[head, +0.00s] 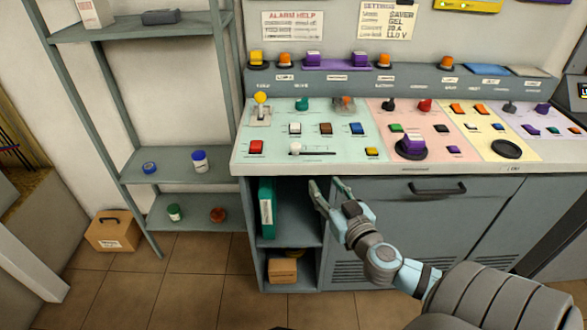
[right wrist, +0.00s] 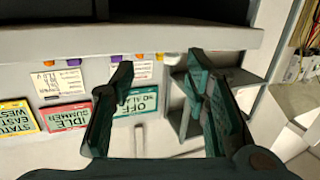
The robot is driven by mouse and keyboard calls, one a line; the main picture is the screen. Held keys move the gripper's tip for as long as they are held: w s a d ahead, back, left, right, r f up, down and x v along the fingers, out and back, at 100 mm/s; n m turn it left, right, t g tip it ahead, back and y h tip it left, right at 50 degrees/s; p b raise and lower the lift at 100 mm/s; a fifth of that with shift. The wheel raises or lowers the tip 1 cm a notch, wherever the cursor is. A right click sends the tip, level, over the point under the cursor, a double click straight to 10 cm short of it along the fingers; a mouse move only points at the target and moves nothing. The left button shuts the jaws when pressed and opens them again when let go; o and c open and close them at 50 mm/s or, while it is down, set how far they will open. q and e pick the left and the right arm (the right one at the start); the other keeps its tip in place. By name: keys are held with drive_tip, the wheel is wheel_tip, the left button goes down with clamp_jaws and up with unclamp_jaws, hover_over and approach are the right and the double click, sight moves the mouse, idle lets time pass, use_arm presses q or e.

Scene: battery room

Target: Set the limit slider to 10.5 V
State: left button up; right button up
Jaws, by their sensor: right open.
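The slider is a white knob (head: 295,148) near the left end of a short horizontal track on the pale green section of the sloping control panel (head: 275,170). Its scale marks are too small to read. My right gripper (head: 331,185) is open and empty, below the panel's front edge and to the right of the knob, before the open cabinet shelf. In the right wrist view its two fingers (right wrist: 158,78) stand wide apart with nothing between them. The slider cannot be made out there. My left gripper is not in view.
A red button (head: 256,147) is left of the slider; white, brown and blue buttons sit behind it. A yellow button (head: 372,152) lies to the right. A settings sheet (head: 388,20) hangs on the wall. Grey shelving (head: 180,172) stands left.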

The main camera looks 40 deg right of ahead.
wheel_tip(320, 180, up, 4)
drive_tip(key=a+f+t, duration=0.1)
drive_tip(key=p, duration=0.1)
approach(297, 147)
drive_tip(key=x, duration=0.7)
drive_tip(key=shift+f, duration=0.15)
drive_tip(key=x, duration=0.3)
drive_tip(key=shift+r, duration=0.2)
drive_tip(key=shift+w+d+f, duration=0.15)
drive_tip(key=shift+w+f, duration=0.05)
drive_tip(key=shift+w, duration=0.35)
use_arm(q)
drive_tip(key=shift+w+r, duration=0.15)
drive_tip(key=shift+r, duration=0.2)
use_arm(e)
drive_tip(key=shift+s, duration=0.1)
clamp_jaws()
